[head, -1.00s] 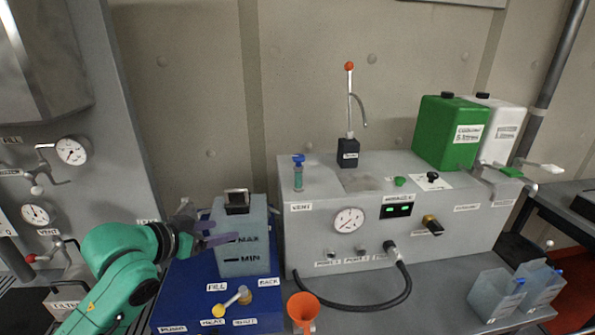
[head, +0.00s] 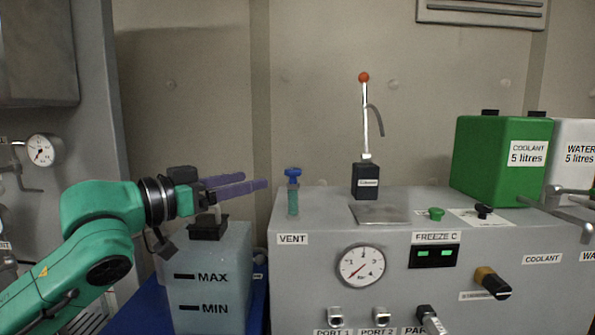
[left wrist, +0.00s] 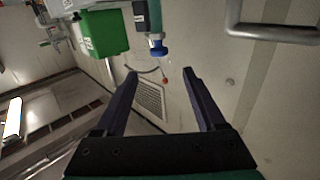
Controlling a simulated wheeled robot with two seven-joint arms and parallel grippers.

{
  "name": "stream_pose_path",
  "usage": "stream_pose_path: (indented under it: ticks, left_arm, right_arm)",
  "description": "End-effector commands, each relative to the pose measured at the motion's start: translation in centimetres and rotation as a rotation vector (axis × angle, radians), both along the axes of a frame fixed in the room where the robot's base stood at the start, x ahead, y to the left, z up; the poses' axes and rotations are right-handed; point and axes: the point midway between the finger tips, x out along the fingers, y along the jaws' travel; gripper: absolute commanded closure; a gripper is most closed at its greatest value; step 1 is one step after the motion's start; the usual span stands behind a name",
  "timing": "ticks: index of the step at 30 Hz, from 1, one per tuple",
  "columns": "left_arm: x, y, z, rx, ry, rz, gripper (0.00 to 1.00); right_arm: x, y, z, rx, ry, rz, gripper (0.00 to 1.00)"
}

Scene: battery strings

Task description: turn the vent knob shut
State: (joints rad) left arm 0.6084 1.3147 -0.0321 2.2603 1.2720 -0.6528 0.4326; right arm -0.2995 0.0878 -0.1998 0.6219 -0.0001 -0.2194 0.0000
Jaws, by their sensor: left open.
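The vent knob (head: 293,173) is a blue cap on a short greenish clear tube (head: 293,200). It stands upright at the left end of the grey machine top, above the VENT label (head: 292,239). My left gripper (head: 252,182) is open and empty, with its purple fingers pointing right at about knob height, a short way left of it. In the left wrist view the blue knob (left wrist: 158,49) shows just beyond the fingertips (left wrist: 161,72), roughly between their lines and apart from them. My right gripper is not in view.
A tank (head: 212,280) marked MAX and MIN stands below my left gripper. An orange-tipped lever (head: 365,110) rises right of the knob. A pressure gauge (head: 361,266) is on the machine's front. A green coolant can (head: 500,160) stands at the right. The space above the knob is clear.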

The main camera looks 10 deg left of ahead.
Motion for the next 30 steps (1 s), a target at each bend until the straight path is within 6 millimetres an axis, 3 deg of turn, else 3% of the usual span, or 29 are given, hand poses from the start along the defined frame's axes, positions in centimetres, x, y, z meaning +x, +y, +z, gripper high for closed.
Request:
stream_pose_path:
  ticks: [1,3,13,18,24,25,26,30]
  left_arm:
    - [0.7,-0.8,1.4,-0.002,-0.001,-0.008,0.28]
    - [2.2,-1.4,1.4,-0.009,0.0,-0.007,0.28]
    - [9.1,-5.7,0.7,-0.002,0.0,-0.004,0.28]
    - [10.5,-6.5,0.3,0.002,-0.001,-0.003,0.28]
    - [10.5,-6.4,0.1,0.003,-0.001,-0.002,0.28]
    - [10.5,-6.4,0.1,0.003,-0.001,-0.002,0.32]
    - [10.5,-6.4,0.1,0.003,-0.001,-0.002,0.43]
    - [10.5,-6.4,0.1,0.003,0.001,-0.002,0.97]
  right_arm:
    - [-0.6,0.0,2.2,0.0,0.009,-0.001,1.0]
    - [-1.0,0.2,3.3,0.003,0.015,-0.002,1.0]
    - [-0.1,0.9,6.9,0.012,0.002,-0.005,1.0]
    - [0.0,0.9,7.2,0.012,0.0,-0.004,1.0]
    - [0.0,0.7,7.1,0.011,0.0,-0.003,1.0]
    - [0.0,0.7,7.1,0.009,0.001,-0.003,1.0]
    - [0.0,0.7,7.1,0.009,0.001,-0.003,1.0]
    - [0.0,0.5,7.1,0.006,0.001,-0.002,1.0]
